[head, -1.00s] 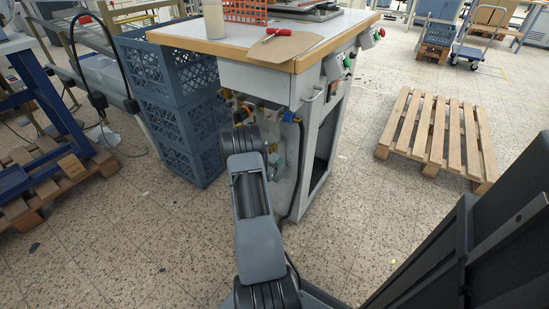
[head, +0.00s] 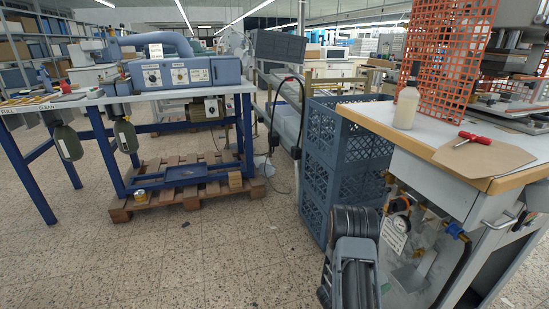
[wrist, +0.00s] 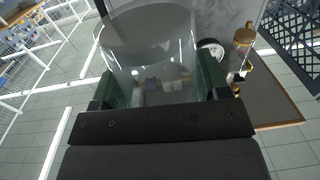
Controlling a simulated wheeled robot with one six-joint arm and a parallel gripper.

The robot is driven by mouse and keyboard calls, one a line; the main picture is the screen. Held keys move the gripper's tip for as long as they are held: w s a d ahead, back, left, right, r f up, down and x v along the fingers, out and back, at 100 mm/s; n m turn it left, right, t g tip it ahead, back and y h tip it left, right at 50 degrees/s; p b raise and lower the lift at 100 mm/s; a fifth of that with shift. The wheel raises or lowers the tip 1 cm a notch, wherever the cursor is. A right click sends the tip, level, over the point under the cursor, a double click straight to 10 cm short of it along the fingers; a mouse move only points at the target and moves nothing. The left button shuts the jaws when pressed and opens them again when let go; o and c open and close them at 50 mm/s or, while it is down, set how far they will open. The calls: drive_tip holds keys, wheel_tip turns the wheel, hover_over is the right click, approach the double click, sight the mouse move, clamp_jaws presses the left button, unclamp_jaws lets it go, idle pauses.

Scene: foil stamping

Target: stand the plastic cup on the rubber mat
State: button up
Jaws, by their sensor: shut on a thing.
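The plastic cup (wrist: 150,42) is clear and see-through. It shows in the wrist view between the two green-padded fingers of my gripper (wrist: 158,84), which is shut on its sides. The cup's wide round rim faces the top of the picture, and part of the background shows through its wall. I cannot make out the rubber mat in either view now. In the head view my gripper and the cup are hidden; only part of my arm shows at the lower middle.
A wood-edged workbench (head: 376,116) at right holds a pale bottle (head: 406,104), an orange mesh panel (head: 430,55) and a red-handled tool (head: 474,138). Blue crates (head: 322,135) stand beside it. A blue machine (head: 185,75) sits on a table at left, above a pallet (head: 120,214). Floor lies open in front.

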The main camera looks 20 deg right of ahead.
drive_tip(key=shift+w+n+t, duration=0.3)
drive_tip(key=shift+w+t, duration=0.1)
drive_tip(key=shift+t, duration=0.1)
drive_tip(key=w+a+n+t+y, duration=0.3)
drive_tip(key=w+a+n+t, duration=0.25)
drive_tip(key=w+t, duration=0.25)
drive_tip(key=w+a+n+t+y, duration=0.4)
drive_tip(key=a+n+y, duration=0.3)
drive_tip(key=a, duration=0.6)
drive_tip(key=w+a+n+t+y, duration=0.45)
drive_tip(key=a+y, duration=0.35)
drive_tip(key=a, duration=0.6)
drive_tip(key=s+r+p, duration=0.2)
drive_tip(key=r+p, duration=1.2)
drive_tip(key=s+r+p, duration=0.2)
drive_tip(key=r+p, duration=1.2)
drive_tip(key=r, duration=0.1)
drive_tip(key=shift+s, duration=0.15)
drive_tip(key=shift+r, duration=0.1)
